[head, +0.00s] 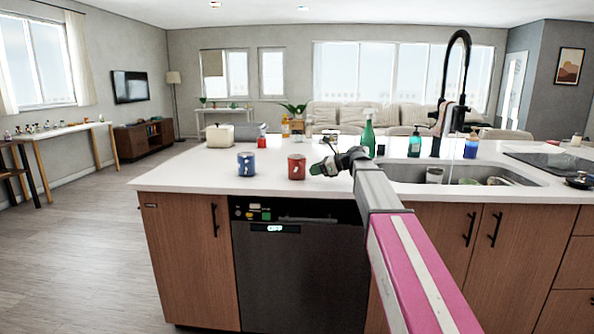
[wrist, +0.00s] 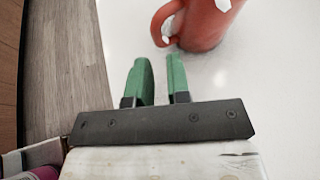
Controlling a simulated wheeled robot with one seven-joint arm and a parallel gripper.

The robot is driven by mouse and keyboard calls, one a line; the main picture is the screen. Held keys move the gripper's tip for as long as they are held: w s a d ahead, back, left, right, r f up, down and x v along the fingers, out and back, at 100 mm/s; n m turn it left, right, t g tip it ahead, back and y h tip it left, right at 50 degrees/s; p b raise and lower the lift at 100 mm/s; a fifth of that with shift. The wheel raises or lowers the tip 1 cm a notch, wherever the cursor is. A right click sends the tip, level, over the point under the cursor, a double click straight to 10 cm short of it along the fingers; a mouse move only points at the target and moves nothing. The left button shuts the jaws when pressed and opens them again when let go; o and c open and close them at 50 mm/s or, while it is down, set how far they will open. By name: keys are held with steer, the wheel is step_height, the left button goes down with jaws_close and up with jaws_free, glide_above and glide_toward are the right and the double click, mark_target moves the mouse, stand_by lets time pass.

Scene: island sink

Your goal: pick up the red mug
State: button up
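The red mug (head: 297,167) stands upright on the white island counter, right of a blue mug (head: 246,164). In the wrist view the red mug (wrist: 208,22) is at the top, its upper part cut off by the frame edge. Its handle points left. My gripper (head: 318,169) is just right of the red mug in the head view. In the wrist view my gripper (wrist: 157,65) has two green fingers with a narrow gap between them. The gap is empty, and the fingertips are just short of the mug and its handle.
A sink (head: 455,174) with dishes and a tall black faucet (head: 455,85) lies to the right. A green spray bottle (head: 368,135) and a blue soap bottle (head: 415,143) stand behind my arm. A toaster (head: 220,134) is at the back left. The counter's front left is clear.

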mark_target(298, 169)
steer(key=shift+x, duration=2.65)
steer(key=shift+s, duration=0.1)
jaws_close()
